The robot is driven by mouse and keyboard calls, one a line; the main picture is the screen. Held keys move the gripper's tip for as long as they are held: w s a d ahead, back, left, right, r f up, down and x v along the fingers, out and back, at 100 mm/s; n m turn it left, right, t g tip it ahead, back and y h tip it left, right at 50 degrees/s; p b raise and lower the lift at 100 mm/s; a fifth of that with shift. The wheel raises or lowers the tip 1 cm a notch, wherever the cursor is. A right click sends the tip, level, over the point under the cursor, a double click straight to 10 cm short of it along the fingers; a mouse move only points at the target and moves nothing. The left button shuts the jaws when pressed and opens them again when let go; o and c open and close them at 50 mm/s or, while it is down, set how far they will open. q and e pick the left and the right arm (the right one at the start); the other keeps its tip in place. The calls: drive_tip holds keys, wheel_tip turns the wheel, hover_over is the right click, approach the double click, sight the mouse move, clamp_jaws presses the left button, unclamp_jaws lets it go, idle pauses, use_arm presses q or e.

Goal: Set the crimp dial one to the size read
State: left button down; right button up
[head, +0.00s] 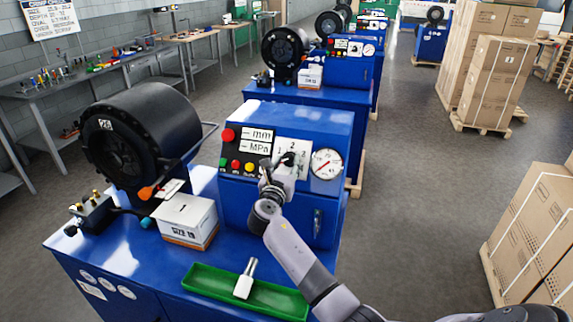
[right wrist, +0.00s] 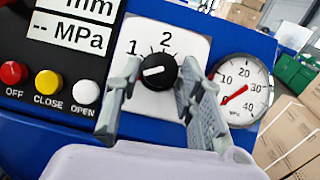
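The crimp dial (right wrist: 158,71) is a round black knob on a white plate (right wrist: 145,100) on the blue control box. Its white mark points left, a little below the printed 1; a 2 is printed above. My right gripper (right wrist: 159,66) is open, with one finger on each side of the dial; I cannot tell whether they touch it. In the head view the right gripper (head: 273,172) is in front of the plate (head: 295,150). A white box (head: 187,218) beside the control box reads SIZE, its number looking like 19 but small. My left gripper is not in view.
A pressure gauge (right wrist: 240,91) sits right of the dial; OFF, CLOSE and OPEN buttons (right wrist: 48,82) sit left. A black crimper head (head: 140,135), a green tray (head: 245,290) with a metal fitting (head: 246,278) and stacked cartons (head: 535,240) stand around.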

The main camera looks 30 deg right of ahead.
drive_tip(key=c, duration=0.7)
